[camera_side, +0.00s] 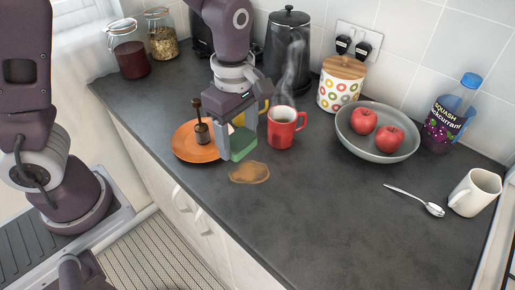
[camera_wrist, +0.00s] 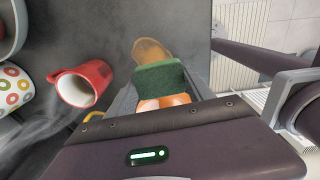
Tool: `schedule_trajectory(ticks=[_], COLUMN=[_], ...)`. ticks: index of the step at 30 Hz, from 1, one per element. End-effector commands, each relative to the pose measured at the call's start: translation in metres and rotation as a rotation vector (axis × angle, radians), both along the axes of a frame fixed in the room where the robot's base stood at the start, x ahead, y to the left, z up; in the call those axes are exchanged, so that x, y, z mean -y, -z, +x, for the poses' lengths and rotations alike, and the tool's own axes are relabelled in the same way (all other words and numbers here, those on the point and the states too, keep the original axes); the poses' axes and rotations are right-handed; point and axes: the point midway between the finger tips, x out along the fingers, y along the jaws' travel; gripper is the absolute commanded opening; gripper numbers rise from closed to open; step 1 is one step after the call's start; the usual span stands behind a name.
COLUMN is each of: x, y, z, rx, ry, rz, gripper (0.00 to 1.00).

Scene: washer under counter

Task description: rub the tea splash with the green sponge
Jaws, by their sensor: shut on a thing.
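The tea splash (camera_side: 249,172) is a brown patch on the dark counter, near its front edge. The green sponge (camera_side: 242,143) is held between the jaws of my gripper (camera_side: 238,148), above and just behind the splash. In the wrist view the sponge (camera_wrist: 160,80) sits between the fingers, and the splash (camera_wrist: 150,50) shows just beyond it, partly hidden by it. I cannot tell whether the sponge touches the counter, but it looks raised in the side view.
A steaming red mug (camera_side: 283,127) stands close to the right of my gripper. An orange plate (camera_side: 190,151) with a brown-handled tool (camera_side: 201,132) lies to the left. A grey bowl of apples (camera_side: 376,150) and a spoon (camera_side: 430,208) are further right. The front counter is clear.

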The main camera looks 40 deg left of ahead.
Motion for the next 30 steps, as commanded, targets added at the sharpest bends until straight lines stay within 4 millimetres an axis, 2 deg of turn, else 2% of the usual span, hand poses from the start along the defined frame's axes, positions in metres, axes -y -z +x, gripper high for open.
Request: schedule_trajectory(ticks=[2,5,29,30], x=[-0.012,-0.016,-0.014,-0.009], y=[0.001,0.006,0.082,0.077], z=[-0.007,-0.010,-0.009,-0.009], rx=[-0.001,-0.002,-0.002,0.001], ry=[-0.002,0.001,0.003,0.004], rz=[-0.002,-0.001,-0.001,-0.002], gripper=[0.23,0.23,0.23,0.18])
